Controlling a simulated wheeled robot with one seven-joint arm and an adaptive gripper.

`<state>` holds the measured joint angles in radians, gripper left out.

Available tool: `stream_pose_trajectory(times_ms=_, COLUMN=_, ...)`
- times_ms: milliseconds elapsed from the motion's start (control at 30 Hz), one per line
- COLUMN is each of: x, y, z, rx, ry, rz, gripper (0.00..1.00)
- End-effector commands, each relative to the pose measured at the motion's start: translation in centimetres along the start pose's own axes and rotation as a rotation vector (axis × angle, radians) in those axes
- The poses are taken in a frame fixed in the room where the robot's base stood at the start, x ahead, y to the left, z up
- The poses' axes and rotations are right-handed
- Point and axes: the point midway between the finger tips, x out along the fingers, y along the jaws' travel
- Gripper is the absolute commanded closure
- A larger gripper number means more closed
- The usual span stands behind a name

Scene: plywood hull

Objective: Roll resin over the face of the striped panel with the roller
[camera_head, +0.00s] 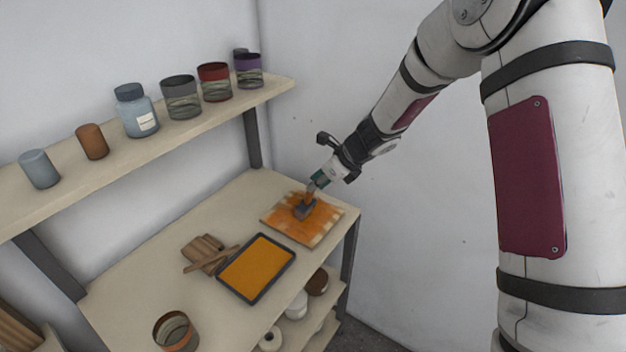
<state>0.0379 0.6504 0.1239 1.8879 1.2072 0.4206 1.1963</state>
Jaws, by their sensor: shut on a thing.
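The panel (325,222) lies flat on the right end of the bench, pale wood with uneven orange over much of its face. Pale patches show along its edges and corners. My gripper (320,179) is above the panel, shut on the roller's handle. The roller (305,210), with a dark grey head, is down at the panel's face near its middle; whether it presses on it is hard to tell. A dark-rimmed tray (257,267) of orange resin lies left of and nearer than the panel.
Wooden sticks or blocks (204,252) lie left of the tray. An open can (175,331) stands at the bench's near end. The shelf (100,180) above holds several jars and cylinders. White and brown containers (297,304) sit below the bench top. A wall is close behind the panel.

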Motion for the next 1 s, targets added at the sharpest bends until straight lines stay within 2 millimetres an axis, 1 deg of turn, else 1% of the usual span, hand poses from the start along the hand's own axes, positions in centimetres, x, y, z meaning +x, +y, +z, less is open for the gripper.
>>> stream_pose_trajectory(times_ms=100, x=-0.4, y=0.1, z=-0.6, rx=0.001, ry=0.002, rz=0.001, gripper=1.00)
stream_pose_trajectory(times_ms=333, x=-0.7, y=0.1, z=-1.1, rx=0.001, ry=0.003, rz=0.001, gripper=1.00)
stream_pose_trajectory(times_ms=700, x=-2.2, y=0.1, z=-2.7, rx=0.002, ry=0.002, rz=0.000, gripper=1.00)
stream_pose_trajectory(times_ms=1000, x=-2.7, y=0.0, z=-3.3, rx=0.001, ry=0.001, rz=0.000, gripper=1.00)
